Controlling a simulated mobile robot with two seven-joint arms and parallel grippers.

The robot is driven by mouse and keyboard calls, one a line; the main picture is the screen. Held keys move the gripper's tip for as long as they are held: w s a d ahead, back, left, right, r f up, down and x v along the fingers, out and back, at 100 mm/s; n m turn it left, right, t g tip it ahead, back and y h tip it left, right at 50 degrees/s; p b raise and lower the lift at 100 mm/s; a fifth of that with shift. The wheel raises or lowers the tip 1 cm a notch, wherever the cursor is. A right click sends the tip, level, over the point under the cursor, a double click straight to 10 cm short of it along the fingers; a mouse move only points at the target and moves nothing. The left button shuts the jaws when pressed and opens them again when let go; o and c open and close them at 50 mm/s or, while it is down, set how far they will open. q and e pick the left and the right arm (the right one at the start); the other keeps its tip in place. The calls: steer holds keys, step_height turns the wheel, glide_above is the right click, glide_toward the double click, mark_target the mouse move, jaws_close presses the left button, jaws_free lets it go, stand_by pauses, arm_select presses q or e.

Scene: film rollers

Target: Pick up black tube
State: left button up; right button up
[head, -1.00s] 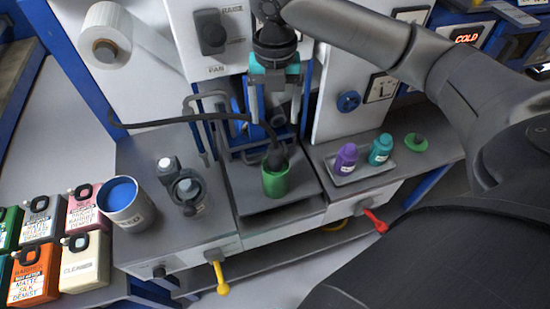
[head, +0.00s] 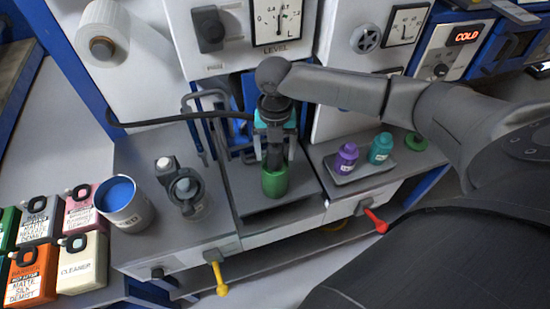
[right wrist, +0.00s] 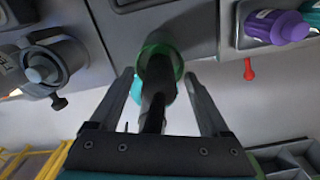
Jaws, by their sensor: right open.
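The black tube (head: 274,157) stands with its lower end in a green cup (head: 275,183) on the middle grey shelf. In the right wrist view the tube (right wrist: 156,100) runs down into the round green cup (right wrist: 160,52). My right gripper (head: 275,158) is above the cup, pointing down. In the right wrist view its two fingers (right wrist: 160,76) are spread on either side of the tube, with gaps showing. The fingers look apart from the tube. My left gripper is not in view.
A black hose (head: 165,120) arcs in from the left towards the gripper. A metal can with blue contents (head: 122,206) and several coloured canisters stand at left.

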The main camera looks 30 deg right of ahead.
steer(key=shift+f, duration=0.5)
jaws_close()
